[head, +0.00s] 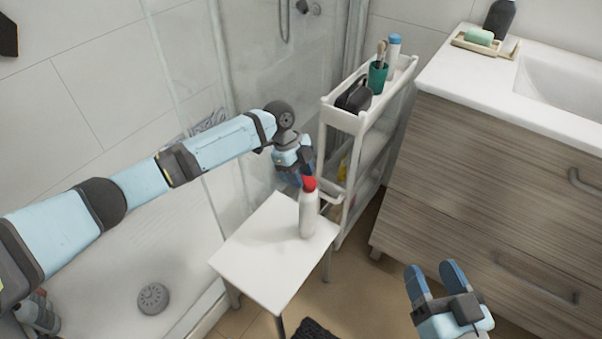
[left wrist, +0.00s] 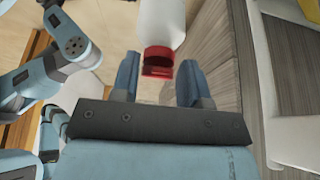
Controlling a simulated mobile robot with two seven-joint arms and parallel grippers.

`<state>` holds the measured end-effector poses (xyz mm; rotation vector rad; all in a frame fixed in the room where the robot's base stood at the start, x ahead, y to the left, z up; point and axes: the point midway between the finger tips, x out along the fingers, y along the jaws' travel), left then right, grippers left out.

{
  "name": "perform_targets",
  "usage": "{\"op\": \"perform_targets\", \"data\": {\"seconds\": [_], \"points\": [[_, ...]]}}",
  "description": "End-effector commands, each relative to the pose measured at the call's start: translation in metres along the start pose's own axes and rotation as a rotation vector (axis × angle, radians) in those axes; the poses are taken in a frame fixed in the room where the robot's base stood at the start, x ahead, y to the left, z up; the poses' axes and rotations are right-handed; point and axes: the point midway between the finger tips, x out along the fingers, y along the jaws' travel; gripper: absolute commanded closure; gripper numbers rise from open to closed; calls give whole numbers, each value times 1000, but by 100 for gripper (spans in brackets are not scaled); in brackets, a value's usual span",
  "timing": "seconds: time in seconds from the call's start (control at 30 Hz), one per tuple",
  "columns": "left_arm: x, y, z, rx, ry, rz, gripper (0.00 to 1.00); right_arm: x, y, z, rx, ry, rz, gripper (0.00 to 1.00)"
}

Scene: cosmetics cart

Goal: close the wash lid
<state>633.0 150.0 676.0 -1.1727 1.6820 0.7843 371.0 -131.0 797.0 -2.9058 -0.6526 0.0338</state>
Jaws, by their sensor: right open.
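The wash is a white bottle (head: 309,212) with a red lid (head: 309,184), standing upright on a small white stool (head: 262,250). In the left wrist view the red lid (left wrist: 158,58) shows a dark gap between its upper and lower red parts; I cannot tell for sure how far it is open. My left gripper (head: 302,178) is at the top of the bottle, its fingers partly hidden in the head view. In the left wrist view its fingers (left wrist: 159,82) are apart, with the lid between and just beyond the tips. My right gripper (head: 436,272) is open and empty, lower right.
A narrow white cart (head: 345,120) stands behind the stool, holding a green cup (head: 377,77) and a black item. A wooden vanity (head: 490,170) with a white top is at the right. A glass shower is at the left. A dark mat (head: 314,330) lies on the floor.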

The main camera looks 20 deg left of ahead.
Motion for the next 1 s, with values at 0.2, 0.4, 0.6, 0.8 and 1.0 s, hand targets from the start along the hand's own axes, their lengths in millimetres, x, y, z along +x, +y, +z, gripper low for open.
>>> {"op": "perform_targets", "data": {"seconds": [0.2, 0.4, 0.6, 0.8, 1.0], "points": [[0, 0, 0, 0, 2, 0, 87, -1, 0, 3, 9, -8, 6, 41], [2, 0, 4, -5, 114, 2, 87, -2, 2, 6, 5, -48, 23, 41], [3, 0, 5, 1, 125, -1, 87, -3, 8, 20, 5, -82, 38, 41], [3, 0, 5, 0, 125, -1, 38, -3, 8, 16, 1, -74, 36, 41], [3, 0, 5, 0, 124, -1, 38, -3, 7, 15, -3, -72, 31, 41]]}}
